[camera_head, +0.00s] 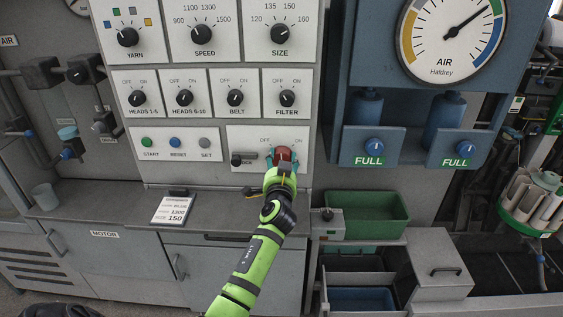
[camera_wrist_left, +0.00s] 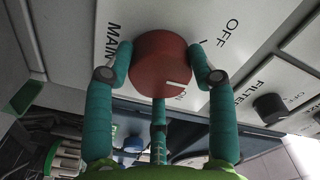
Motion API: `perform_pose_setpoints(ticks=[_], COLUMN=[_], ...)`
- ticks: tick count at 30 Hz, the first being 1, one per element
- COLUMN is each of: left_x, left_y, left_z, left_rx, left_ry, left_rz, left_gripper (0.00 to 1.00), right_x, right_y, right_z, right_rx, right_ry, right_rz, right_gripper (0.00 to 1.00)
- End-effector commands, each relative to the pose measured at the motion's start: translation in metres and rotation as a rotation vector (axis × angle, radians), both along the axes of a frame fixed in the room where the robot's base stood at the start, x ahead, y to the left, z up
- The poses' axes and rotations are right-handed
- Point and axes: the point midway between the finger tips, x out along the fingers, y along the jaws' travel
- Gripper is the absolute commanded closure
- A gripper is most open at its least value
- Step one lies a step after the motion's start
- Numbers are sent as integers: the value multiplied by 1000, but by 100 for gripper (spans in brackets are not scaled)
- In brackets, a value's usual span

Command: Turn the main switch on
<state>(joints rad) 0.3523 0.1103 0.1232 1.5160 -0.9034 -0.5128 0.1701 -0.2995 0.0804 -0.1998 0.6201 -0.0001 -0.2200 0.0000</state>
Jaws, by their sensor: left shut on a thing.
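The main switch is a round red knob (camera_head: 283,153) on the lower right panel of the grey cabinet, below the OFF and ON labels. My left gripper (camera_head: 283,158) is shut on it, with the arm reaching up from below. In the left wrist view the red knob (camera_wrist_left: 160,62) sits between the teal fingers (camera_wrist_left: 163,70), one on each side. A short white mark shows on the knob's lower right part there. My right gripper is not in view.
A black lever (camera_head: 242,159) sits just left of the knob. The FILTER dial (camera_head: 287,98) and other dials are above. Below are a grey ledge (camera_head: 215,211) with a card (camera_head: 172,209), and a green tray (camera_head: 372,214) to the right. A blue gauge unit (camera_head: 405,100) stands right.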

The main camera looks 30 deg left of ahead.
Motion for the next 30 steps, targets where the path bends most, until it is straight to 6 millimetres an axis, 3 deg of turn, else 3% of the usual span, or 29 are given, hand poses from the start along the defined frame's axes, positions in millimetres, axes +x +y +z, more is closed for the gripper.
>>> perform_pose_setpoints(ticks=[18,30], left_x=[1,1], left_y=[0,0], left_z=[4,4], left_rx=[491,686], left_ry=[294,413], left_rz=[-1,0], left_gripper=[76,76], right_x=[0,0], right_y=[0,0], right_z=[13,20], right_rx=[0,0], right_ry=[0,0], right_rz=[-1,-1], right_gripper=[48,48])
